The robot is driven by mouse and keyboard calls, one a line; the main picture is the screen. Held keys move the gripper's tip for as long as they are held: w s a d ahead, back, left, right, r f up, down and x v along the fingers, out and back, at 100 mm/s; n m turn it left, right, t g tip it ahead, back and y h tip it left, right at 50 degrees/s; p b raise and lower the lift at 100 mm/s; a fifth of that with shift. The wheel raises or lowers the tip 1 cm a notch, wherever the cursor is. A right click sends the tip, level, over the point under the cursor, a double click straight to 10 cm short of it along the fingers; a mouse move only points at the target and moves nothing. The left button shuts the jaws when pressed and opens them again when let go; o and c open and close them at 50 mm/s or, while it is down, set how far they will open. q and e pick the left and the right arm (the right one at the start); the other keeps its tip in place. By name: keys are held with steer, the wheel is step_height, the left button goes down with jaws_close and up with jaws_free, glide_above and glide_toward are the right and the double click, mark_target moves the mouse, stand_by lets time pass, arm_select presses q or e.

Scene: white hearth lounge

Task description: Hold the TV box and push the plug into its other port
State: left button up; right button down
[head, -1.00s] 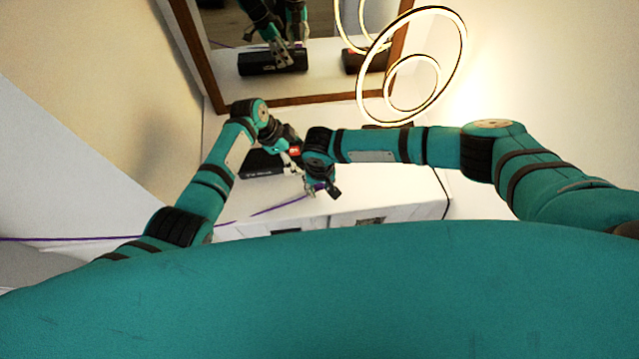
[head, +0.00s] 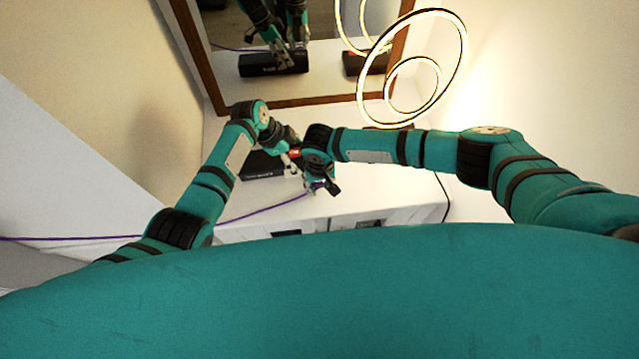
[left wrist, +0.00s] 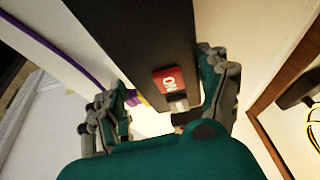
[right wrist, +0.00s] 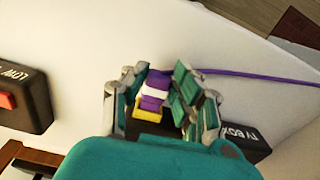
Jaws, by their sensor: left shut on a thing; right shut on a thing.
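The black TV box (head: 262,166) lies on the white surface, with a red switch on top. My left gripper (head: 293,167) is shut on it. In the left wrist view the box (left wrist: 130,45) runs between the fingers (left wrist: 165,105). My right gripper (head: 313,187) is beside the box, on its front right side. In the right wrist view its fingers (right wrist: 158,100) are shut on the purple, white and yellow plug (right wrist: 153,98). The box's labelled side (right wrist: 246,138) shows past the right-hand finger. The ports and any contact between plug and box are hidden.
A purple cord (head: 245,213) runs off to the left. Another black box with a red switch (right wrist: 22,100) stands nearby. A wood-framed mirror (head: 210,72) and glowing ring lamp (head: 462,45) are behind. Sockets (head: 286,234) show at the front edge.

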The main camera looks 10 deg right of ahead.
steer(key=shift+w, duration=0.4)
steer(key=c, duration=1)
jaws_free()
steer(key=shift+o, duration=0.2)
steer(key=shift+r, duration=0.15)
steer(key=shift+r, duration=3.35)
arm_select(q)
steer(key=o, duration=1.6)
steer(key=shift+r, duration=0.1)
